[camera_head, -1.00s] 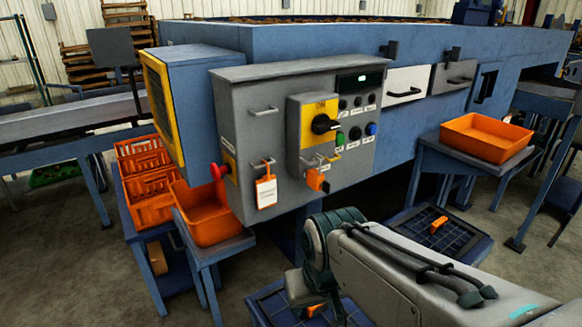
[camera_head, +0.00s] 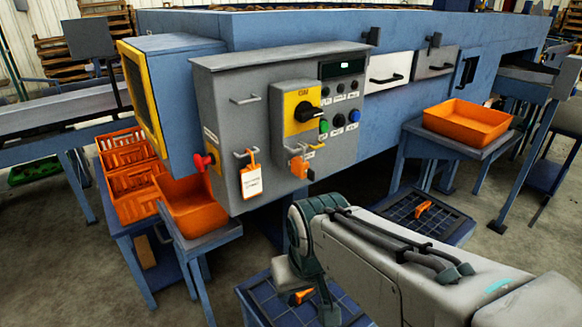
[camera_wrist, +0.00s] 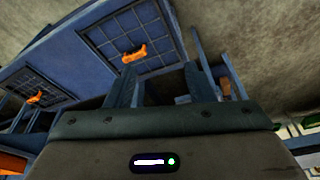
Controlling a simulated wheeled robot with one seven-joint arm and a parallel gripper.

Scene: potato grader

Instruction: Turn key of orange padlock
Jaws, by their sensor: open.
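The orange padlock (camera_head: 299,167) hangs at the lower front of the grey control cabinet, below the yellow plate with the black rotary switch (camera_head: 309,111). A small dark piece shows at its lower right; I cannot tell whether it is the key. In the wrist view my gripper (camera_wrist: 158,88) is open, its two dark fingers apart with nothing between them. It points toward the floor and the blue trays, and no padlock shows there. In the head view my arm is folded low in front of the cabinet, apart from the padlock.
A white tag (camera_head: 251,180) hangs left of the padlock, beside a red knob (camera_head: 202,161). Orange bins (camera_head: 195,207) stand at left, and an orange tray (camera_head: 467,122) on a stand at right. Blue gridded trays (camera_head: 402,220) hold orange items low by my arm.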

